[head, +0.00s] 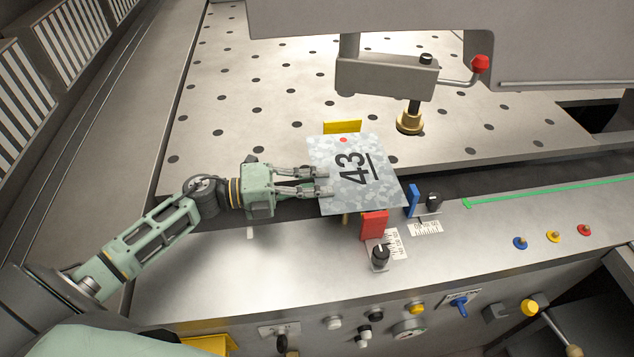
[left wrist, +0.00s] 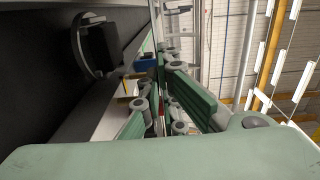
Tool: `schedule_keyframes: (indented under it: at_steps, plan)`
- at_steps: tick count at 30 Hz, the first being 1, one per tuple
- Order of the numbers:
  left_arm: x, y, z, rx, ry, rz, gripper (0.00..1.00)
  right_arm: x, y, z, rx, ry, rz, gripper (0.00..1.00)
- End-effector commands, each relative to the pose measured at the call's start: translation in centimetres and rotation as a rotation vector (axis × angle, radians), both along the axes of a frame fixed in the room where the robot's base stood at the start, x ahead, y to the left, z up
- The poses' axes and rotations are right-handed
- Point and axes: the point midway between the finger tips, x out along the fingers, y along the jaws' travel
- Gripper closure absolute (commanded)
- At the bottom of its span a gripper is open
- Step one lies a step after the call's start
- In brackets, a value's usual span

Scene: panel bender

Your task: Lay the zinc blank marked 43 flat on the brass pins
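The zinc blank marked 43 (head: 378,191) is a mottled grey plate with a black underlined 43 and a red dot near its far edge. My left gripper (head: 322,182) is at its left edge, with fingers closed on that edge. In the left wrist view the fingers (left wrist: 160,105) stand close on either side of the blank, seen nearly edge-on. A small brass-coloured post (head: 345,218) shows below the blank's near edge; other pins are hidden or cannot be told. The gap under the blank is not clear. My right gripper is not in view.
A yellow block (head: 342,127), a red block (head: 374,224) and a blue block (head: 413,201) stand around the blank. Black knobs (head: 380,253) sit beside scales. A clamp arm (head: 385,75) hangs over the perforated table (head: 240,95), which is otherwise clear.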

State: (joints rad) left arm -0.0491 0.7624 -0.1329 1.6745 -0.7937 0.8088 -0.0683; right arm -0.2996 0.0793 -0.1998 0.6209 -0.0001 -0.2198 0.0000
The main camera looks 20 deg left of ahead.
Motion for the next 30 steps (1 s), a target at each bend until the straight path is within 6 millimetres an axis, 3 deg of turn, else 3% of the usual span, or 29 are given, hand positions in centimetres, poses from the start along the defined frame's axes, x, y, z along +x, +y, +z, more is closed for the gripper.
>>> schedule_keyframes:
  at_steps: [14,23,30]
  plan:
    - [0.01,0.01,-0.2,-0.001,-0.002,0.0,1.0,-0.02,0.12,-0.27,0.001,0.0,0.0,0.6]
    - [0.0,0.0,-0.18,0.0,-0.001,0.0,0.75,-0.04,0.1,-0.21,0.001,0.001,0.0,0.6]
    - [-0.01,0.01,-0.23,-0.001,-0.001,0.0,0.73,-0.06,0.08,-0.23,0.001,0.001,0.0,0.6]
